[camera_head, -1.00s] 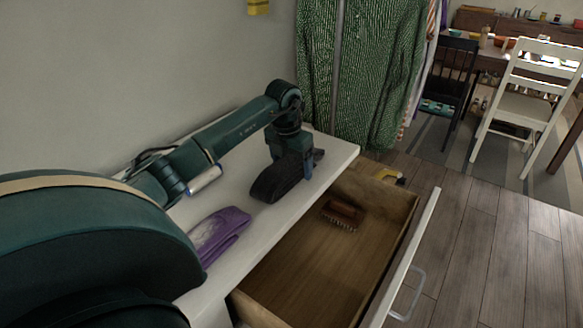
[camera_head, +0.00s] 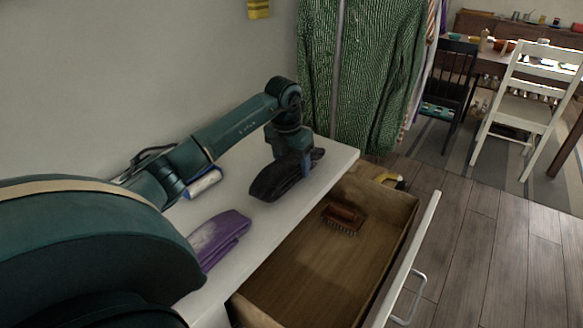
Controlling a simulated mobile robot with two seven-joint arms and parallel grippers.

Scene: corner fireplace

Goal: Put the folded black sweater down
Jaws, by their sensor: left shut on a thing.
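The folded black sweater (camera_head: 276,181) is a dark bundle at the far end of the white dresser top (camera_head: 272,228), close to its front edge. My left gripper (camera_head: 306,166) points down over it and is shut on it. The sweater is at or just above the top; I cannot tell whether it touches. The fingers are partly hidden by the sweater. My right gripper is not in view.
A folded purple cloth (camera_head: 218,238) lies nearer on the dresser top. The drawer (camera_head: 310,270) below is open, with a brown brush (camera_head: 343,217) inside. Green patterned clothing (camera_head: 365,80) hangs behind. White top is clear between sweater and purple cloth.

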